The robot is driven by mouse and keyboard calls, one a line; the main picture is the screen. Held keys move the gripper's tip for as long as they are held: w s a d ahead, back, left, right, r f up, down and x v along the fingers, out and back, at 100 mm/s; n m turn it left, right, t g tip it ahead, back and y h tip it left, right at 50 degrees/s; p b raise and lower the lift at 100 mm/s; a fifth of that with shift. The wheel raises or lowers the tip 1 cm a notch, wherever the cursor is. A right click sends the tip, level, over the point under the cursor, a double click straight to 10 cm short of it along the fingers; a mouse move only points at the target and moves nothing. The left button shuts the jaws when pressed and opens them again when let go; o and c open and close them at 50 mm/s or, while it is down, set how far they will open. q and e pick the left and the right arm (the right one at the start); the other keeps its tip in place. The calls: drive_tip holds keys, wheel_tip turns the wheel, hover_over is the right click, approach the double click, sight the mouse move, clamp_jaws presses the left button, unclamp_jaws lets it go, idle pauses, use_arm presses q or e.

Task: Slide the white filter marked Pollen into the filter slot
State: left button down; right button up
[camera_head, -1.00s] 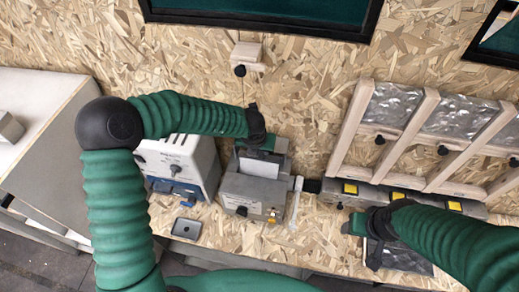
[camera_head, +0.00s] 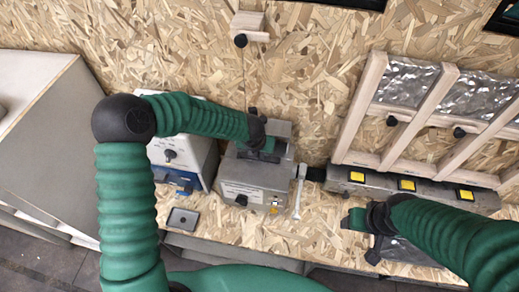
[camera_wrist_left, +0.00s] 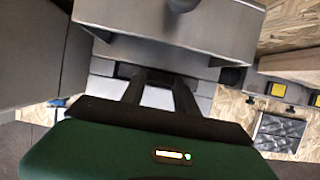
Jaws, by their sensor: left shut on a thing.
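A grey metal box (camera_head: 247,186) with a label, a knob and an open top stands on the bench; its grey body fills the top of the left wrist view (camera_wrist_left: 200,30). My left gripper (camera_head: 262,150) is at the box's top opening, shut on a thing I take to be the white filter. In the left wrist view pale surfaces (camera_wrist_left: 103,88) show beside and between the dark fingers (camera_wrist_left: 158,90). The Pollen marking is not visible, and how deep the filter sits is hidden. My right gripper (camera_head: 368,232) is low over the bench at right; its jaw opening is unclear.
A white instrument box (camera_head: 185,150) stands left of the grey box, with a small dark tray (camera_head: 183,219) in front. A pale lever (camera_head: 298,190) is at its right side. A grey bar with yellow squares (camera_head: 407,185) and a wooden rack (camera_head: 425,120) are at right.

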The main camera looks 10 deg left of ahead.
use_arm(q)
drive_tip(key=shift+s+a+f, duration=0.2)
drive_tip(key=shift+a+f, duration=0.05)
drive_tip(key=shift+a, duration=0.1)
drive_tip(key=c, duration=1.4)
unclamp_jaws()
drive_tip(key=o, duration=0.5)
drive_tip(key=shift+w+d, duration=0.2)
drive_tip(key=shift+o, duration=0.2)
use_arm(e)
drive_tip(key=shift+w, duration=0.1)
use_arm(q)
drive_tip(key=shift+r, duration=0.1)
use_arm(e)
drive_tip(key=shift+a, duration=0.1)
use_arm(q)
drive_tip(key=p+v, duration=0.2)
drive_tip(key=v, duration=1.4)
drive_tip(key=s+p, duration=0.4)
drive_tip(key=s, duration=0.5)
drive_tip(key=shift+d+r, duration=0.15)
drive_tip(key=shift+r, duration=0.1)
use_arm(e)
drive_tip(key=w+v, duration=0.1)
drive_tip(key=v, duration=0.5)
drive_tip(key=shift+w+r, duration=0.1)
